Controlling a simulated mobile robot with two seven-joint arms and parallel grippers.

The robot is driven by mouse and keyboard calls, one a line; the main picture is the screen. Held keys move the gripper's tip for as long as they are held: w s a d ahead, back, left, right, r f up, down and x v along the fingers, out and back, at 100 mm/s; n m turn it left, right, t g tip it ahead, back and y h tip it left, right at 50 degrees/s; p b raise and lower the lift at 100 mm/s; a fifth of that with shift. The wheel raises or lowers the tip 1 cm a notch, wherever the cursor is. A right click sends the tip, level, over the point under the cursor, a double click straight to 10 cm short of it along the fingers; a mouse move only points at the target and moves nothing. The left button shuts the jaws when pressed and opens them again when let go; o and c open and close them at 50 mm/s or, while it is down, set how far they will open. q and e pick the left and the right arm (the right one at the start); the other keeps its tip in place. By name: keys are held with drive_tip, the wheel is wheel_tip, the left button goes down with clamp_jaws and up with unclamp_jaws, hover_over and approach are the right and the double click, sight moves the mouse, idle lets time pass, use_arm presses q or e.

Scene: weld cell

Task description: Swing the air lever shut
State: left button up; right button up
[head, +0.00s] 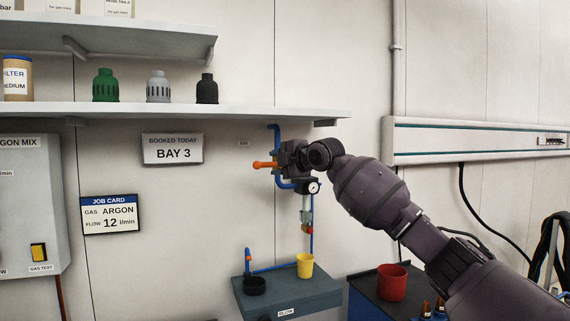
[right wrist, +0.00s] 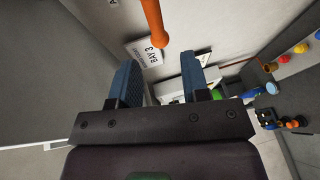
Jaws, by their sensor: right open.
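The orange air lever (head: 265,165) sticks out level to the left from the blue air pipe (head: 276,130) on the wall, in the head view. My right gripper (head: 288,157) is at the lever's right side and hides the valve body. In the right wrist view the lever (right wrist: 152,18) comes down from the top edge, its rounded end between the lines of the two blue fingers. My right gripper (right wrist: 162,62) is open there, with nothing between its fingers. I cannot tell whether a finger touches the lever. My left gripper is not in view.
A pressure gauge (head: 313,187) hangs just below my right gripper. A shelf (head: 180,110) runs above left. A red cup (head: 392,282) stands right.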

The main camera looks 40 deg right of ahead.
drive_tip(key=shift+v, duration=1.45)
drive_tip(key=a+f+m+t, duration=0.3)
drive_tip(key=a+f+m, duration=0.1)
drive_tip(key=a+m, duration=0.25)
drive_tip(key=s+a+f+m, duration=0.1)
drive_tip(key=s+a+f, duration=0.15)
drive_tip(key=f, duration=0.65)
drive_tip(key=s+a+f+m+g+y, duration=0.1)
drive_tip(key=a+f, duration=0.2)
drive_tip(key=f, duration=0.6)
drive_tip(key=s+a+f+m, duration=0.2)
drive_tip(key=f, duration=0.6)
drive_tip(key=s+a+f+m+g+h, duration=0.1)
drive_tip(key=s+a+f+m+g, duration=0.1)
drive_tip(key=s+f, duration=1.4)
drive_tip(key=s+a+f+m+g+h, duration=0.2)
drive_tip(key=s+f+m+g, duration=0.2)
drive_tip(key=s+f, duration=1.3)
drive_tip(key=shift+s+a+f+m+h, duration=0.25)
drive_tip(key=shift+s+a+m+h, duration=0.05)
drive_tip(key=shift+s+m, duration=0.55)
